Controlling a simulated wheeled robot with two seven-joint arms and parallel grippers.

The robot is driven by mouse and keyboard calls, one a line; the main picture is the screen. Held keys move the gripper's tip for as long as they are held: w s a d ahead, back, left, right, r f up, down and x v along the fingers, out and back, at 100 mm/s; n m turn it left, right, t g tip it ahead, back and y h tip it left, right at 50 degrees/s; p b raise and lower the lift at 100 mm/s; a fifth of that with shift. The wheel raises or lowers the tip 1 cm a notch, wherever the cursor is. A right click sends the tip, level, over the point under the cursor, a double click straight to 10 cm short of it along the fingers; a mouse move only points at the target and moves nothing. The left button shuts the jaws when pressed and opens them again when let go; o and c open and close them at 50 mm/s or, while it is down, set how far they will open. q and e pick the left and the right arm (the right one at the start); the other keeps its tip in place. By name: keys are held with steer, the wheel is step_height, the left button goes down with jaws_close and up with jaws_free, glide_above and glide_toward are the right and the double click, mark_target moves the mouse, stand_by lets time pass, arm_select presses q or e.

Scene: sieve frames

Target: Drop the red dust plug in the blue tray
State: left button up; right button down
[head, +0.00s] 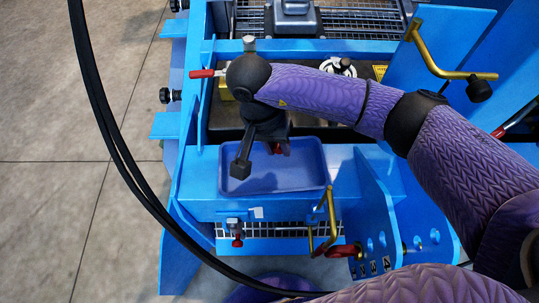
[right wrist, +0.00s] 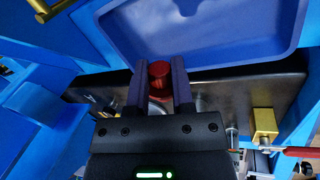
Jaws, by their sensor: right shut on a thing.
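The red dust plug (right wrist: 159,75) sits between the two dark fingers of my right gripper (right wrist: 158,88), which is shut on it. In the head view a bit of the red plug (head: 279,149) shows below my right wrist, in front of the far part of the blue tray (head: 310,178). The tray is shallow with a raised rim, and its visible floor looks empty. It also shows in the right wrist view (right wrist: 225,35), where the plug overlaps its rim. The plug's height above the tray is hard to tell. My left gripper is not in view.
A blue machine frame surrounds the tray. A black surface (right wrist: 235,92) lies beside the tray. Grey floor (head: 70,200) lies left.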

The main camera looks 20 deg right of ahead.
mark_target(282, 174)
step_height(282, 174, down, 6)
steer(key=b, duration=0.4)
steer(key=shift+f, duration=0.1)
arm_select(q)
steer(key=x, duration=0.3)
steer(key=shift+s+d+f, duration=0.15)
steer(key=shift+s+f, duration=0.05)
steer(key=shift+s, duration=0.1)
arm_select(e)
steer(key=shift+c, duration=2)
jaws_free()
arm_select(q)
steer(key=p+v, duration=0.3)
steer(key=p, duration=0.1)
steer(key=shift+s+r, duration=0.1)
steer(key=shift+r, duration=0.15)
arm_select(e)
steer(key=s+v, duration=0.1)
steer(key=v, duration=0.6)
steer(key=shift+w+r, duration=0.35)
steer(key=shift+w, duration=0.1)
